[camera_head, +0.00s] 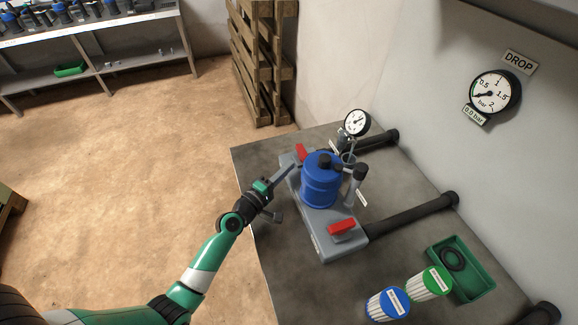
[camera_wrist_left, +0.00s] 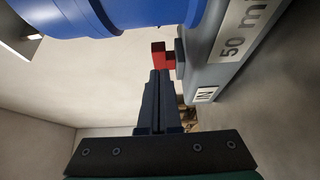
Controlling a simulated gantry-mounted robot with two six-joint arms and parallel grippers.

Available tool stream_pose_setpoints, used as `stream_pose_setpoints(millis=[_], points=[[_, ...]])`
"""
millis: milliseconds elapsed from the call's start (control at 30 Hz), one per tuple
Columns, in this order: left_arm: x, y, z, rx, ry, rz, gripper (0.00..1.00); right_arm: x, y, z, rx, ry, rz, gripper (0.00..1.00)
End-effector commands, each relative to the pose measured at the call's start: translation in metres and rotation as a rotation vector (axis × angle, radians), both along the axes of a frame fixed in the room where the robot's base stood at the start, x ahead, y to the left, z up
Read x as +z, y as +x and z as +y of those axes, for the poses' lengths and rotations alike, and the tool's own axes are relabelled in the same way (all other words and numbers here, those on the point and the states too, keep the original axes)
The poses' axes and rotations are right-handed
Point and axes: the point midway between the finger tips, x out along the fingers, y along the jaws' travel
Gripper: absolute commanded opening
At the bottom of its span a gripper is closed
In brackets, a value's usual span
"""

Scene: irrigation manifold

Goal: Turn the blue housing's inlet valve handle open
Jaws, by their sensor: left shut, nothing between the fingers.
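The blue housing (camera_head: 320,190) stands on a grey base on the table; its side fills the top of the left wrist view (camera_wrist_left: 110,15). The inlet valve's red handle (camera_head: 301,153) is at the base's far end. In the left wrist view the red handle (camera_wrist_left: 161,58) shows just beyond my fingertips, near an "IN" label (camera_wrist_left: 206,95). My left gripper (camera_head: 289,171) is shut and empty, its fingers pointing at the handle from the left side. I cannot tell whether the tips touch it. My right gripper is not in view.
A second red handle (camera_head: 341,227) is at the near end of the base. A gauge (camera_head: 356,122) rises behind the housing. Black pipes (camera_head: 410,213) run right. Blue and green filter cartridges (camera_head: 429,284) and a green tray (camera_head: 484,288) occupy the near right.

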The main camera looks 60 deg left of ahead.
Motion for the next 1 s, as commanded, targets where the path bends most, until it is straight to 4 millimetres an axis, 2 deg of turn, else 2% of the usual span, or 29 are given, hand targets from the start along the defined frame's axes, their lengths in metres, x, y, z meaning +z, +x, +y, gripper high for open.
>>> stream_pose_setpoints(millis=[200, 400, 533, 1000], points=[[0.005, -0.030, -0.052, -0.003, -0.001, 0.005, 0.00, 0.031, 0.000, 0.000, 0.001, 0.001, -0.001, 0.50], [0.003, -0.046, -0.081, 0.001, 0.000, 0.002, 0.00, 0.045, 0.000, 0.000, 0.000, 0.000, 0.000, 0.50], [0.001, -0.050, -0.086, 0.004, 0.001, -0.001, 0.00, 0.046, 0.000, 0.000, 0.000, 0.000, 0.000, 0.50], [0.000, -0.050, -0.086, 0.006, 0.001, -0.001, 0.00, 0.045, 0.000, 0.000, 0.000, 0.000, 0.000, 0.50]])
